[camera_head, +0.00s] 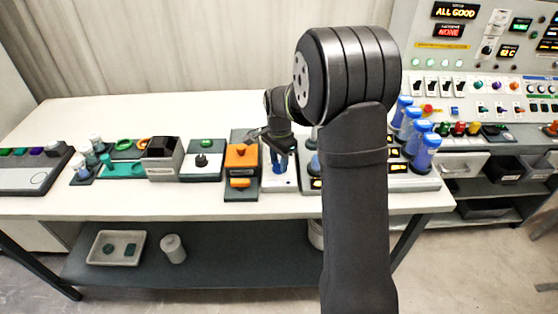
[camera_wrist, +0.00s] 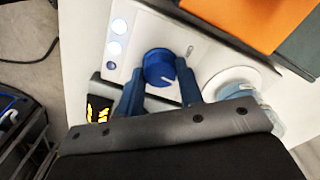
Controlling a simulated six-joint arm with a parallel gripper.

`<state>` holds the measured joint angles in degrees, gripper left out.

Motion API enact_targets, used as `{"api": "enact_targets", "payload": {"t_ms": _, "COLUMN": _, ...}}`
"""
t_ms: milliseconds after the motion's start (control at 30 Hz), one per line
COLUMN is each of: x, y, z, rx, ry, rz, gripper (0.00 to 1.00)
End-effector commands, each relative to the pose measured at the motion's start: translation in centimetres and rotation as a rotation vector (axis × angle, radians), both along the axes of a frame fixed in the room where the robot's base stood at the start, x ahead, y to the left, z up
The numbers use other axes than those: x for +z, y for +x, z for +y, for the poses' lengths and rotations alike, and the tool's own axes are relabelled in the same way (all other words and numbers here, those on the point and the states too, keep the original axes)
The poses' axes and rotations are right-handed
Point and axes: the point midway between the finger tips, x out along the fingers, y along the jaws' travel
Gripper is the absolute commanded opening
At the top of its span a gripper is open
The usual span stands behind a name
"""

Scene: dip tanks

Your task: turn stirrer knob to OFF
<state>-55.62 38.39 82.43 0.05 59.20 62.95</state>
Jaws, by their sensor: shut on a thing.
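The stirrer knob (camera_wrist: 158,70) is a round blue knob with a white pointer line, mounted on a white panel (camera_wrist: 145,22). My gripper (camera_wrist: 161,84) is shut on it, with one blue-grey finger at each side of the knob. In the head view my gripper (camera_head: 279,152) points down at the same white panel, on the bench right of the orange unit. There the fingers and arm largely hide the knob. I cannot read an OFF mark.
An orange and dark unit (camera_head: 240,156) stands close left of the panel. A clear round vessel (camera_wrist: 235,83) is beside the knob. Several blue-capped bottles (camera_head: 425,150) stand right of my arm. A black knob unit (camera_head: 202,162) and grey box (camera_head: 164,160) stand further left.

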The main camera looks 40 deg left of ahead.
Motion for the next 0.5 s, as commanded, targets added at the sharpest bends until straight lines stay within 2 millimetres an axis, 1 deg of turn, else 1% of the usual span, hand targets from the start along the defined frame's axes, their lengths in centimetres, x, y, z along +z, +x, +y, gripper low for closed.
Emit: {"api": "enact_targets", "payload": {"t_ms": 500, "x": 0.00, "y": 0.07, "z": 0.00, "rx": 0.468, "ry": 0.000, "rz": -0.002, "gripper": 0.11}}
